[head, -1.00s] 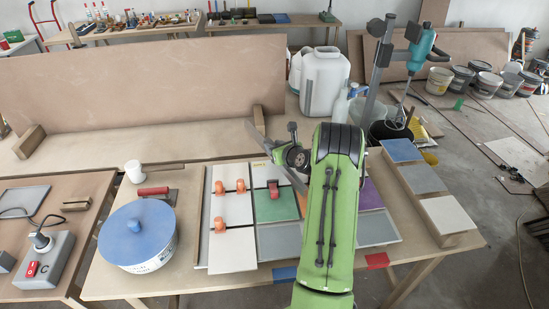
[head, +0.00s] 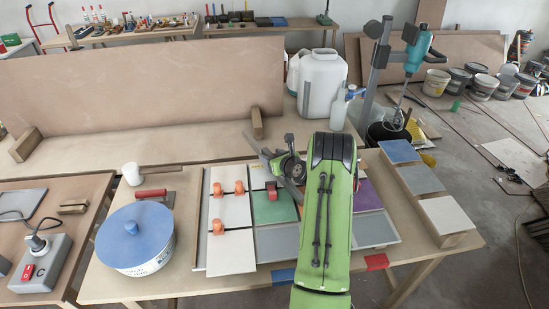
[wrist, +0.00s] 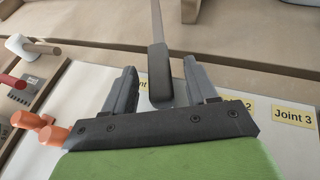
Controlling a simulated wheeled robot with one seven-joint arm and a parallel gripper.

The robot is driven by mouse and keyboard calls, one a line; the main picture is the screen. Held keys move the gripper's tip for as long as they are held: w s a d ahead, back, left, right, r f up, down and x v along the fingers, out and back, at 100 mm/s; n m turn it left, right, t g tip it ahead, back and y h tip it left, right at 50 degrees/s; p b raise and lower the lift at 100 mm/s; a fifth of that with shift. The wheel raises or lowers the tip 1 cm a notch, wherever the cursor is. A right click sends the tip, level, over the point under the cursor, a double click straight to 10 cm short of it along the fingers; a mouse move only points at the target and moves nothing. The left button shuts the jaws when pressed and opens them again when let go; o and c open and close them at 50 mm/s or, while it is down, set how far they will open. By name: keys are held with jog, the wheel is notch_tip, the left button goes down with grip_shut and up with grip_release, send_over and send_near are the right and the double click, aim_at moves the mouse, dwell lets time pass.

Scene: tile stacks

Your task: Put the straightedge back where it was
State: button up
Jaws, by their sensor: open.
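My gripper (wrist: 160,66) is open in the wrist view, one dark jaw on each side of a dark end block (wrist: 160,78). A thin grey bar (wrist: 157,22) runs away from that block; I take it to be the straightedge. Gaps show between the block and both jaws. In the head view, my gripper (head: 285,165) is over the back of the tile layout, and my green arm hides part of it. A narrow grey piece (head: 252,144) slants there; I cannot tell bar from jaw. The tile layout has white (head: 232,211), green (head: 274,206) and grey (head: 276,241) tiles.
A blue-lidded tub (head: 135,235) and a white cup (head: 132,173) stand left of the tiles. Orange clips (head: 239,187) stand on the tiles. A leaning board (head: 140,87) with a wooden block (head: 257,123) is behind. A tile rack (head: 455,240) stands right.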

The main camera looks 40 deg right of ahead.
notch_tip(320, 180, up, 5)
send_over(290, 182)
jog(key=shift+a+f, duration=0.1)
jog(key=shift+f, duration=0.05)
jog(key=a+r+n+g+y, duration=0.1)
jog(key=a+r+n+y, duration=0.15)
jog(key=a+n, duration=0.4)
jog(key=w+a+r+n+g+y, duration=0.1)
jog(key=a+r+n+g, duration=0.1)
jog(key=a+r+n, duration=0.35)
jog(key=a+r+n+g+y, duration=0.1)
jog(key=a+r+n, duration=0.1)
jog(key=a+n, duration=0.65)
jog(key=s+a+r+n+g, duration=0.2)
jog(key=s+a+r+n, duration=0.2)
jog(key=s+a+n, duration=0.5)
jog(key=s+a+r+n+g+h, duration=0.1)
jog(key=s+a+n, duration=0.1)
jog(key=s+n, duration=0.2)
jog(key=s+a+r+n, duration=0.1)
jog(key=s+a+n, duration=0.1)
jog(key=s+n, duration=0.3)
jog(key=s, duration=0.4)
jog(key=shift+s+g+h, duration=0.35)
jog(key=shift+g, duration=0.05)
